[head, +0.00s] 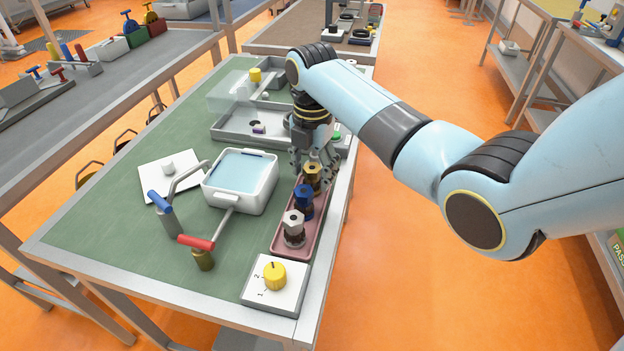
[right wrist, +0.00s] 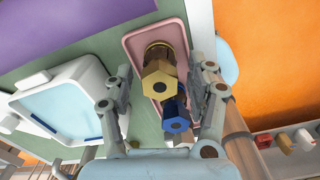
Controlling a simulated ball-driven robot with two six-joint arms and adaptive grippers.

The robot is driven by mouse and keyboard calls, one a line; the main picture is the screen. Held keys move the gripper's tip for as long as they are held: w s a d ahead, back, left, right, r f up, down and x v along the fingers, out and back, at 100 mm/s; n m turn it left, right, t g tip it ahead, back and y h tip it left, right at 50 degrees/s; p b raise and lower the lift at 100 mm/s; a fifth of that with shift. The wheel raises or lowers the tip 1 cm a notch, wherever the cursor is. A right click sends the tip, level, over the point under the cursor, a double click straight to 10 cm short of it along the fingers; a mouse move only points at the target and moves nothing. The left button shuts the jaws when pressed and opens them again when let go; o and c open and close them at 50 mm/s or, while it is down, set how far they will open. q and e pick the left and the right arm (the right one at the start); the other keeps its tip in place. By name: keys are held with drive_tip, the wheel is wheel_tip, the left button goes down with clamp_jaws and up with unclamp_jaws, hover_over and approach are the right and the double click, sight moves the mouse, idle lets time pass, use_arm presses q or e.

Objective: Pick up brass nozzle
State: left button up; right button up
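The brass nozzle (head: 312,175) stands upright at the far end of a pink tray (head: 283,243). A blue nozzle (head: 303,200) and a silver-white nozzle (head: 293,226) stand in line nearer in the same tray. My right gripper (head: 314,160) is at the brass nozzle, pointing down. In the right wrist view its open fingers stand on either side of the brass nozzle's hexagonal top (right wrist: 160,84), with gaps showing. The blue nozzle (right wrist: 174,118) is just behind it there. The silver-white nozzle is mostly hidden in that view. My left gripper is not in view.
A white basin of water (head: 240,181) with a tap stands left of the tray. Blue (head: 160,201) and red (head: 197,242) handled valves and a yellow knob (head: 275,276) are nearer. A grey tray (head: 228,124) lies behind. Free green mat is at the left.

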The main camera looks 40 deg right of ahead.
clamp_jaws()
drive_tip(key=shift+r, duration=0.1)
